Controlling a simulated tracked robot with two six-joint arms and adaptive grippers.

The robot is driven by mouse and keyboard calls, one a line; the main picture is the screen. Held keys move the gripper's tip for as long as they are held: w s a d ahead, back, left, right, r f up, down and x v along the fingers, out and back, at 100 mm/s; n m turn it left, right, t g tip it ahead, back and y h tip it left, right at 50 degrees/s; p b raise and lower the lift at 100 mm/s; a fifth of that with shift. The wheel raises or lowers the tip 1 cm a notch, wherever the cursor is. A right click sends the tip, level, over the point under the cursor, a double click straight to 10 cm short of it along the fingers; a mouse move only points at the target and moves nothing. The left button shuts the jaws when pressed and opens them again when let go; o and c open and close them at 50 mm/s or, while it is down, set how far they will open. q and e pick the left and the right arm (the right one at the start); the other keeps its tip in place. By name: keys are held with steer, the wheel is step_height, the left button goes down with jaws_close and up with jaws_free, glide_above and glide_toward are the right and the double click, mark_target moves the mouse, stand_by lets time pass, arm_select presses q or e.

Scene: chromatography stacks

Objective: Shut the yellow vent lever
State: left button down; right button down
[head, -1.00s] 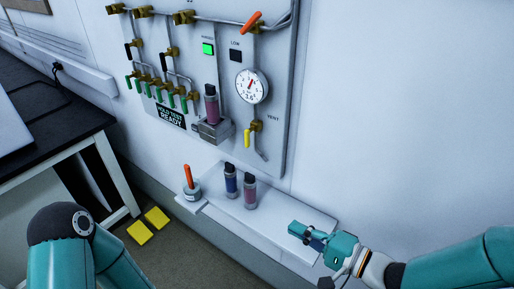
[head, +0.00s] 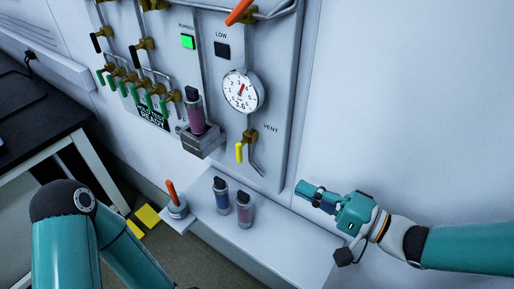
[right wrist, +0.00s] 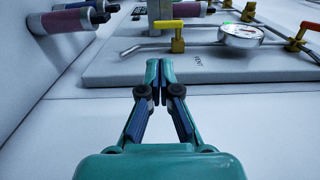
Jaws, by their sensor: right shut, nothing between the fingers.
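The yellow vent lever (head: 239,152) hangs downward from its brass valve (head: 249,136) below the round gauge, beside the VENT label. It also shows in the right wrist view (right wrist: 178,45), above and a little right of the fingertips. My right gripper (head: 300,187) is shut and empty, in front of the white wall to the lower right of the lever. A clear gap lies between them. In the right wrist view its fingertips (right wrist: 154,66) meet at the panel's near edge. My left gripper is out of view; only part of that arm shows.
The gauge (head: 242,91) reads about 3.6. An orange lever (head: 239,11) sits above it. A third cylinder (head: 195,114) stands in a panel bracket. The wall right of the panel is clear.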

steer(key=p, duration=0.1)
glide_toward(242, 158)
steer(key=x, duration=0.7)
steer(key=shift+a, duration=0.15)
stand_by(0.3)
